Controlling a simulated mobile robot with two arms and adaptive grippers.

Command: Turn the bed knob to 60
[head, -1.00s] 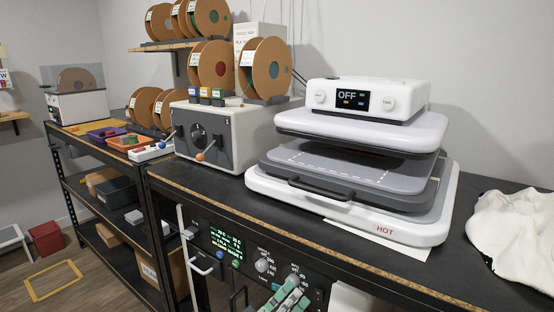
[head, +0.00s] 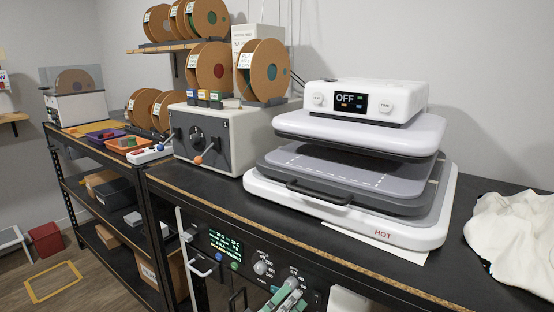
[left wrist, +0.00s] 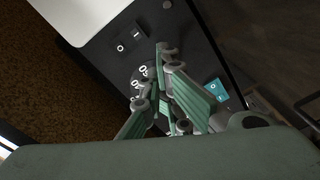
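The control panel (head: 214,250) of the machine under the bench has a lit green display (head: 225,243) and two knobs with printed scales. The left knob (head: 262,267) is grey and in plain view. The bed knob on the right is mostly hidden behind my left gripper (head: 284,288), so its pointer cannot be read. In the left wrist view, my green-padded left gripper (left wrist: 163,85) reaches to the dark panel, with its fingers over the white scale numbers (left wrist: 140,76). I cannot tell whether they grip the knob. My right gripper is not in view.
A white heat press (head: 347,180) showing OFF stands on the bench above the panel, marked HOT. A white cloth (head: 510,240) lies at the right. A grey box with a dial (head: 215,140) stands left. A handle (head: 237,300) is near my gripper.

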